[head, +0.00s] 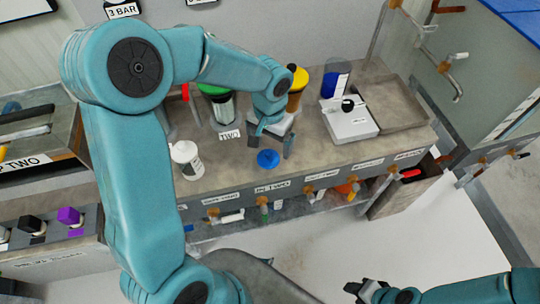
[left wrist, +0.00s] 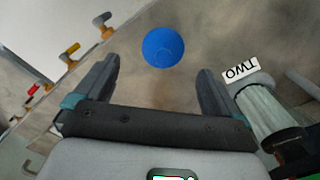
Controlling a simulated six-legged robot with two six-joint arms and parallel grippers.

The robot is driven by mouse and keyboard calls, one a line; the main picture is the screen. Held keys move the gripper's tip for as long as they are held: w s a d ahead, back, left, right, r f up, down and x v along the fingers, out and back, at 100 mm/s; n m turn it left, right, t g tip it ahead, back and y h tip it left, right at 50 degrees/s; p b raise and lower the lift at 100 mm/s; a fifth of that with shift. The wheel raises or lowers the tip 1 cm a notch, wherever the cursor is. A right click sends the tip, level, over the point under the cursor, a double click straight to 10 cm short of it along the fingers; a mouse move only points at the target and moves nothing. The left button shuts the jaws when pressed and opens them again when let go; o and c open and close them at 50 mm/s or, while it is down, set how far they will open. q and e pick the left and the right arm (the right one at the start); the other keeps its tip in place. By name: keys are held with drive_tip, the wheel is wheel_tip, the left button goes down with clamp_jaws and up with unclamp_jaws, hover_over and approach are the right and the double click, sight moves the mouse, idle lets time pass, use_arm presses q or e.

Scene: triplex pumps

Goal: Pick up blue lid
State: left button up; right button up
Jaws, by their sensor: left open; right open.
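The blue lid (head: 268,159) lies on the brown bench top, near its front edge, in the head view. It also shows as a blue disc in the left wrist view (left wrist: 163,47). My left gripper (head: 274,142) is open and empty above the bench, close to the lid. In the left wrist view its two fingers (left wrist: 158,85) stand apart, and the lid lies beyond the fingertips, between their lines. My right gripper (head: 365,291) is at the bottom of the head view, open, over the pale floor and far from the lid.
A green-lidded jar (head: 221,105) labelled TWO stands left of my left gripper; a white jar (head: 187,160) stands further left. A yellow-lidded jar (head: 297,88), a blue container (head: 335,80) and a white scale (head: 349,122) stand to the right. Valves line the bench front.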

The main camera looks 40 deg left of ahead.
sight(268, 152)
use_arm(q)
drive_tip(key=shift+s+a+f, duration=0.15)
drive_tip(key=shift+s+f, duration=0.1)
drive_tip(key=shift+f, duration=0.35)
drive_tip(key=f, duration=0.4)
drive_tip(key=shift+w+a+f, duration=0.1)
drive_tip(key=shift+w+f, duration=0.15)
drive_tip(key=shift+w, duration=0.05)
drive_tip(key=shift+s, duration=0.2)
drive_tip(key=shift+w, duration=0.15)
drive_tip(key=c, duration=1.1)
